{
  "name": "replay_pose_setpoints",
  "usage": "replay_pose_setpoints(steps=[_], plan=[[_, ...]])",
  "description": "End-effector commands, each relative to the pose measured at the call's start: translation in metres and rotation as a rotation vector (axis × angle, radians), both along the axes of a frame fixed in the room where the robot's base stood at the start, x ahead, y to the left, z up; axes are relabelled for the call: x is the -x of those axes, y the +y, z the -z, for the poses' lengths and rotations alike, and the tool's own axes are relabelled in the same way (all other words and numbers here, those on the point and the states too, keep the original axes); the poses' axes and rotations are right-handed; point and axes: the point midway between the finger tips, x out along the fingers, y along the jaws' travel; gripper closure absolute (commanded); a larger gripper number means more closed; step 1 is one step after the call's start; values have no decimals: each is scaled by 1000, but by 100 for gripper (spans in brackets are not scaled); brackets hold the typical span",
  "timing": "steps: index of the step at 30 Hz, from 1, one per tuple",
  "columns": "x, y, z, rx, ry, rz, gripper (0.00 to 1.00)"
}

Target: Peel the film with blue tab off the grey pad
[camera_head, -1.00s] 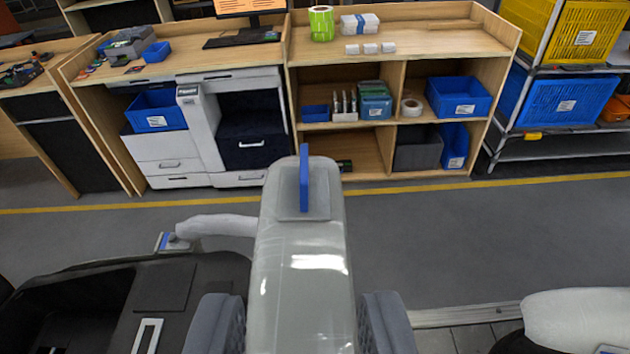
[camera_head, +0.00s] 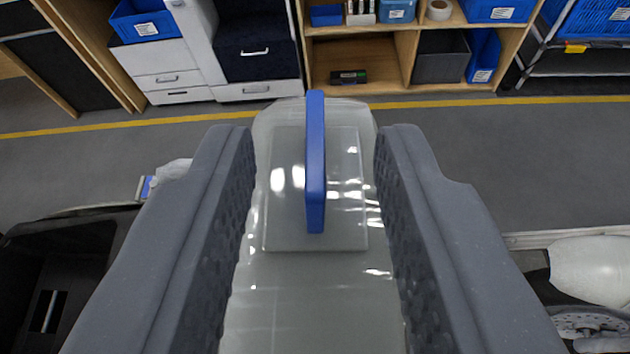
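The blue tab (camera_head: 315,165) stands upright like a thin fin, in the middle of the view. It rises from a square, glossy, translucent film (camera_head: 285,225) that lies flat. Under the film is the grey pad (camera_head: 310,310), long and shiny with a rounded far end. There is a clear gap between each finger and the tab, and nothing is held.
A wooden shelf unit (camera_head: 355,55) with blue bins (camera_head: 145,20) and drawers stands beyond a yellow floor line (camera_head: 470,102). A black box-like thing (camera_head: 60,270) is at lower left. A white rounded part (camera_head: 590,270) is at lower right. The grey floor (camera_head: 480,170) between is clear.

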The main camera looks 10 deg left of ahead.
Motion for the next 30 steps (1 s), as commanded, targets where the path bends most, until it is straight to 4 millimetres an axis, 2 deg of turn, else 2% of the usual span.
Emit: replay_pose_setpoints(steps=[3,9,21,22,24,25,30], plan=[[-14,1,7,0,4,0,69],[-28,1,11,0,0,0,69],[-32,0,14,0,0,1,69],[-32,0,14,0,0,1,75],[-32,0,14,0,0,1,94],[-32,0,14,0,0,1,100],[-32,0,14,0,0,1,100]])
